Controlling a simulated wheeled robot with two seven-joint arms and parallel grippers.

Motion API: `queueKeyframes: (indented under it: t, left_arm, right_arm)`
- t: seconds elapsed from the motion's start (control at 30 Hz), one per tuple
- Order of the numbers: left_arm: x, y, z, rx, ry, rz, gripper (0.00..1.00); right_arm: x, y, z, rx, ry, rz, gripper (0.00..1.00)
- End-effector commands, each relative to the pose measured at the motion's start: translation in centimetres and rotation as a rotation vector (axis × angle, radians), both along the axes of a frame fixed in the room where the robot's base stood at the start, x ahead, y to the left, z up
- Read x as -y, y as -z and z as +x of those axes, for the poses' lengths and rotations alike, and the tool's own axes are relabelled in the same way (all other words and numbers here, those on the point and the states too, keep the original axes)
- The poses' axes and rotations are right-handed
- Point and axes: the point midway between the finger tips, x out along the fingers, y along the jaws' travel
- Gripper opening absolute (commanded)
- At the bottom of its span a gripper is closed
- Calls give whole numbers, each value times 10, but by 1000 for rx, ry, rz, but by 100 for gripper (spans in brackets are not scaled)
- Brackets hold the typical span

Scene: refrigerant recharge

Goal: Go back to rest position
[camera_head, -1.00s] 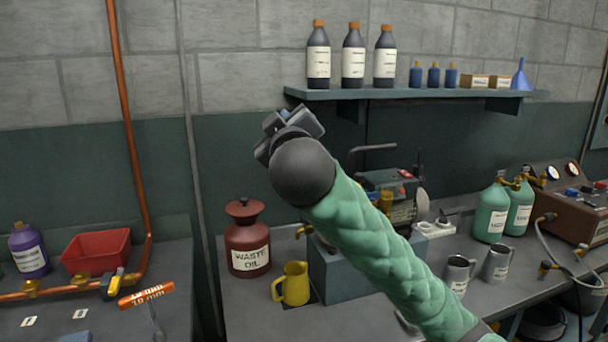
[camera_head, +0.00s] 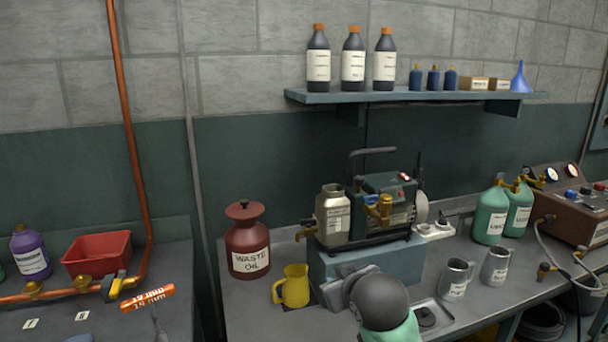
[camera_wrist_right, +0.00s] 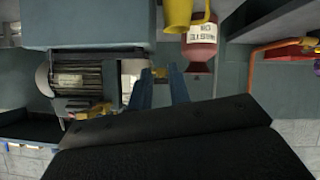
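My right gripper (camera_head: 345,288) is low in the head view, in front of the blue-grey block (camera_head: 400,258) under the vacuum pump. Its dark rounded wrist and green sleeve come in from the bottom edge. In the right wrist view its two blue fingers (camera_wrist_right: 159,88) stand apart with nothing between their tips, so it is open and empty. A brass fitting shows beyond the fingertips. My left gripper is in neither view.
The pump (camera_head: 385,205) and a silver canister (camera_head: 332,215) stand on the block. A yellow jug (camera_head: 294,286) and red waste oil can (camera_head: 247,240) are left of the gripper. Two metal cups (camera_head: 456,280) are to its right. A shelf (camera_head: 420,95) holds bottles above.

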Motion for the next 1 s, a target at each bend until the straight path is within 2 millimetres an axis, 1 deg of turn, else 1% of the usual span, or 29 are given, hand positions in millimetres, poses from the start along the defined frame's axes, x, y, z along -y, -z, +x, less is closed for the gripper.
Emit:
queueKeyframes:
  t: [0.03,0.27,0.3,0.37,0.4,0.57,0.7,0.77,0.8,0.87,0.9,0.97,1.0]
  left_arm:
    - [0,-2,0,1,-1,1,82]
    - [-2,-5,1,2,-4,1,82]
    - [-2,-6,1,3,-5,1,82]
    - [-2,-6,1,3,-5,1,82]
    - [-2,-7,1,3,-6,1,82]
    - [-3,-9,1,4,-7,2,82]
    - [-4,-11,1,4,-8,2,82]
    - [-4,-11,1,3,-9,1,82]
    - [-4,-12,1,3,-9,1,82]
    - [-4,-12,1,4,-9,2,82]
    - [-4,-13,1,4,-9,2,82]
    - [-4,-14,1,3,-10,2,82]
    - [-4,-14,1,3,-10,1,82]
  right_arm:
    - [6,18,-7,-35,10,11,19]
    - [29,88,-41,-171,60,45,19]
    - [33,100,-47,-196,69,49,19]
    - [39,119,-58,-232,82,55,19]
    - [42,131,-66,-258,91,58,19]
    - [55,180,-100,-361,124,68,19]
    - [63,222,-135,-457,147,72,19]
    - [66,239,-151,-497,157,72,19]
    - [67,250,-162,-524,163,72,19]
    - [69,266,-180,-565,169,71,19]
    - [69,276,-193,-593,172,72,19]
    - [69,291,-212,-633,176,71,19]
    - [68,300,-226,-662,177,70,19]
